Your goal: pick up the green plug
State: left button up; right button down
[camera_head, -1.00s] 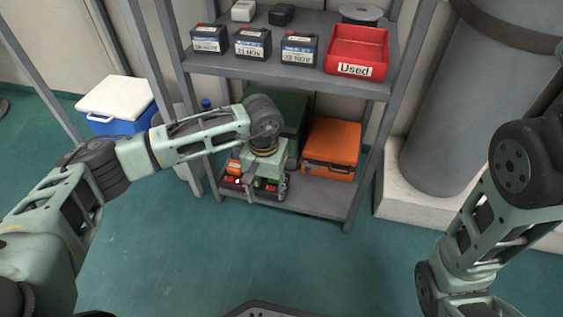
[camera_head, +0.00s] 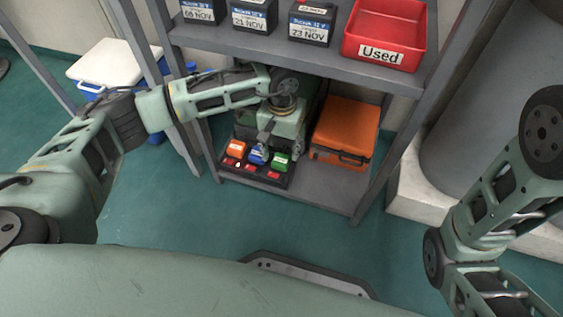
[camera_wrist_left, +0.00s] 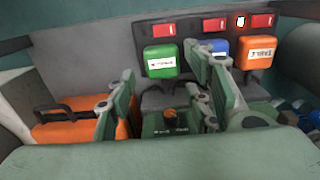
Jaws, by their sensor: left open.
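The green plug (camera_head: 281,162) sits on a dark panel (camera_head: 262,177) on the lower shelf, at the right end of a row with a blue plug (camera_head: 257,155) and an orange plug (camera_head: 236,148). My left gripper (camera_head: 264,134) is above the panel, near the blue plug in the picture. In the left wrist view the green plug (camera_wrist_left: 160,58) shows between the open fingers (camera_wrist_left: 160,72), beyond the tips, with nothing held. The right finger partly covers the blue plug (camera_wrist_left: 218,46). The orange plug (camera_wrist_left: 257,54) is to the right. My right gripper is out of the frame.
An orange case (camera_head: 346,132) stands right of the panel on the same shelf. The upper shelf (camera_head: 275,50) carries black batteries and a red "Used" bin (camera_head: 397,61), close above my left arm. Shelf posts (camera_head: 381,160) flank the space.

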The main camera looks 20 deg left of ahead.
aim_at(281, 159)
pick_arm(q)
notch_tip(281, 159, down, 5)
jog(key=b, duration=0.4)
jog(key=shift+a, duration=0.15)
jog(key=shift+r, duration=0.1)
jog(key=c, duration=1)
jog(key=shift+c, duration=0.2)
